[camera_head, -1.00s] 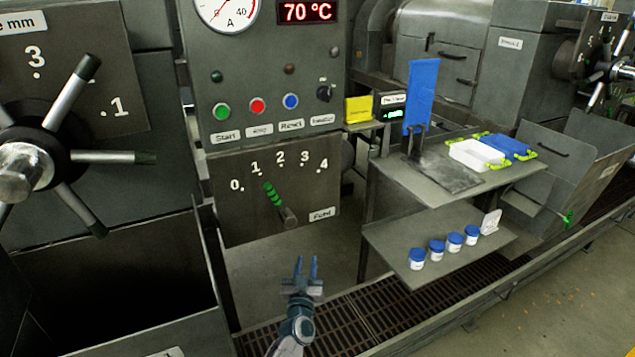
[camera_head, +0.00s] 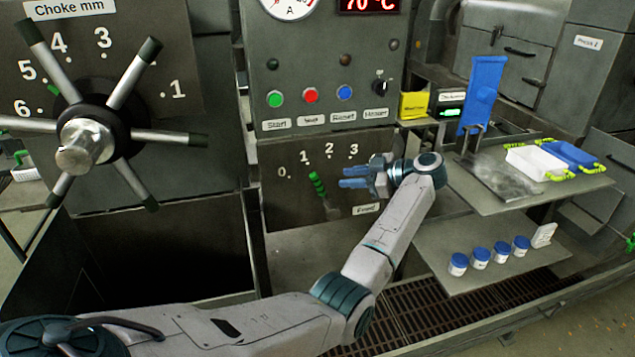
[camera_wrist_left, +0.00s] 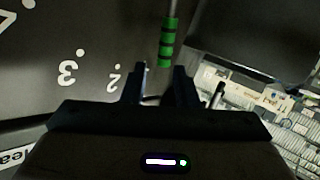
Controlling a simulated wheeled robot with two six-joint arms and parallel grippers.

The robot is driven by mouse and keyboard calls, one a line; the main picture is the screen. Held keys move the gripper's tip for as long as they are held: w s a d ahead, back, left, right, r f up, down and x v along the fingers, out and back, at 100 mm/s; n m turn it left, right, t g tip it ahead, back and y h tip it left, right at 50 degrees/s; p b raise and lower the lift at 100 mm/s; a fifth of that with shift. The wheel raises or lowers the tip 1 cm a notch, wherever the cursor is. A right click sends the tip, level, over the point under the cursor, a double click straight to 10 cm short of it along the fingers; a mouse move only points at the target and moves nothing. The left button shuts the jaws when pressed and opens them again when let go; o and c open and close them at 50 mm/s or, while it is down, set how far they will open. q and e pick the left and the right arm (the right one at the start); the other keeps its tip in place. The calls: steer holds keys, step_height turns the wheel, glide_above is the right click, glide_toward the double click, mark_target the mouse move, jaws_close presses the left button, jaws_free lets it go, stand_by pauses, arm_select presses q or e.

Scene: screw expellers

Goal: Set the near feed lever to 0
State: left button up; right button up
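The near feed lever (camera_head: 318,184) has a green ribbed handle and sits on the dark Feed panel (camera_head: 283,205). It leans up and left, toward the 1 on the scale. The 0 is left of it; the 2 and 3 are to its right. My left gripper (camera_head: 343,177) is open and empty, just right of the lever, with its blue fingers pointing left toward it. In the left wrist view, the green handle (camera_wrist_left: 167,45) is just beyond the fingertips, in line with the gap between them. No contact shows. My right gripper is out of view.
The Start, Stop and Reset buttons (camera_head: 311,96) and a knob (camera_head: 380,86) are above the Feed panel. A spoked choke wheel (camera_head: 95,140) is at left. Shelves at right hold a blue plate (camera_head: 480,95), trays (camera_head: 540,162) and blue-lidded jars (camera_head: 480,258).

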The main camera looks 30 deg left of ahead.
mark_target(320, 182)
arm_select(q)
steer(key=shift+g+h, duration=0.3)
steer(key=shift+h, duration=0.1)
steer(key=p+x, duration=0.1)
steer(key=x, duration=0.3)
steer(key=p+x, duration=0.2)
steer(key=x, duration=0.3)
steer(key=shift+s+r, duration=0.1)
steer(key=shift+s, duration=0.15)
steer(key=shift+a+p, duration=0.3)
steer(key=shift+a, duration=0.15)
steer(key=shift+f, duration=0.25)
jaws_close()
